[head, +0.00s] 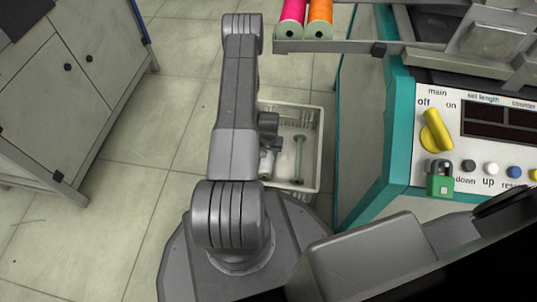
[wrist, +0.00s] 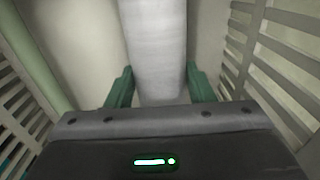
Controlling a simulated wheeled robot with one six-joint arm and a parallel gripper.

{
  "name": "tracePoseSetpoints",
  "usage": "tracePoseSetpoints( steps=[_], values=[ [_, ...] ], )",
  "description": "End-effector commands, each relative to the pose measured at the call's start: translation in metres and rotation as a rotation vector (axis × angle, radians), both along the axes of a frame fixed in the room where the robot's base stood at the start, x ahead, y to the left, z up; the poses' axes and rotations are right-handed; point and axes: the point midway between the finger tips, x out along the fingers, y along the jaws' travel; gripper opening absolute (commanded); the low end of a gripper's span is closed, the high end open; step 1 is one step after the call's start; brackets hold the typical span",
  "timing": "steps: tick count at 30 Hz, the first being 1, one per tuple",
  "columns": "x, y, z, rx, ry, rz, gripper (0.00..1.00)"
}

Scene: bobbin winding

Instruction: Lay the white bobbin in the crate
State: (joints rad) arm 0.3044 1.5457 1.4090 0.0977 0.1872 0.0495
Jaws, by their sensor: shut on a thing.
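The white bobbin (wrist: 157,45) is a pale cylinder between the green fingers of my gripper (wrist: 158,80) in the wrist view. My gripper is shut on it. Slatted crate walls rise on both sides of it there, so the bobbin is down inside the crate. In the head view the pale crate (head: 318,150) stands on the floor beyond my base, and my arm hides its left part. A bit of the bobbin (head: 265,166) shows beside my arm. Whether the bobbin touches the crate floor I cannot tell.
The teal winding machine (head: 372,130) stands close to the crate's right. Pink (head: 292,14) and orange (head: 319,14) bobbins rest on a rack above. A grey cabinet (head: 75,70) is at left.

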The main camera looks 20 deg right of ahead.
Motion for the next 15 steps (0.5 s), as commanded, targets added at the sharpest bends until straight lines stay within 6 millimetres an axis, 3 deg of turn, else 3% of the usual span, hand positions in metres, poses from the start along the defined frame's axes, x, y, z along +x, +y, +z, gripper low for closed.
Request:
tracePoseSetpoints(
  steps=[10,11,14,15],
  values=[
    [0.0007,-0.0002,-0.0042,0.000,-0.001,0.000,0.23],
    [0.0006,-0.0002,-0.0040,0.000,-0.001,0.000,0.50],
    [0.0005,-0.0002,-0.0027,0.000,-0.001,0.000,0.70],
    [0.0005,-0.0002,-0.0027,0.000,-0.001,0.000,0.70]
  ],
)
